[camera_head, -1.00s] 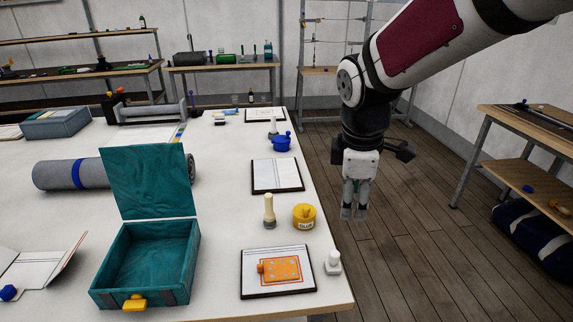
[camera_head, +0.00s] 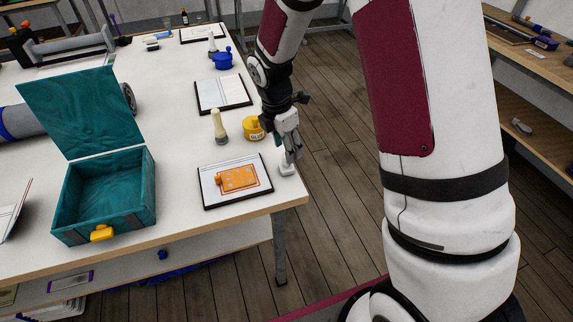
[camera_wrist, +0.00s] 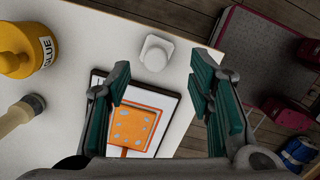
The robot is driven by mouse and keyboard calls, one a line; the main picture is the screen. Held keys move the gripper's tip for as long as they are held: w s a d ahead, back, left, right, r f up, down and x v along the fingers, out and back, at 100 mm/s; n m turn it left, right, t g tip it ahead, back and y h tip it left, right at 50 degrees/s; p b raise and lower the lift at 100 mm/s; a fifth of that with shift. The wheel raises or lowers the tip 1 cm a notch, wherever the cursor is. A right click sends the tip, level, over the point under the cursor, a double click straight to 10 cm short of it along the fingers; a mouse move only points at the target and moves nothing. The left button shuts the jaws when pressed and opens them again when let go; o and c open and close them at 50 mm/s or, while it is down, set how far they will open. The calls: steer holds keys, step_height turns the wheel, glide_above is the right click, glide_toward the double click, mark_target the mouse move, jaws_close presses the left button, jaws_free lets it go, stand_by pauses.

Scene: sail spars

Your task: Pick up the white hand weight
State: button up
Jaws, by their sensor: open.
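The white hand weight (camera_head: 286,170), a small piece with a squarish base and a rounded top, stands on the white table near its right edge. In the wrist view the hand weight (camera_wrist: 156,53) shows from above, beyond the fingertips and roughly between them. My gripper (camera_head: 291,150) is just above it in the head view and partly overlaps it. The wrist view shows my gripper (camera_wrist: 160,78) open, with teal pads apart and nothing between them.
Beside the weight lies a clipboard (camera_head: 209,194) with an orange plate (camera_head: 240,178). A yellow glue pot (camera_head: 253,129) and a pale wooden-looking tool (camera_head: 219,126) stand behind it. An open teal box (camera_head: 150,190) is at left.

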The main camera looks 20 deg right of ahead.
steer(key=shift+w+d+f+p, duration=0.15)
steer(key=shift+f+p, duration=0.05)
steer(key=shift+f, duration=1.35)
steer(key=shift+w+d+f+p, duration=0.15)
steer(key=shift+f, duration=1.35)
jaws_close()
steer(key=shift+s, duration=0.1)
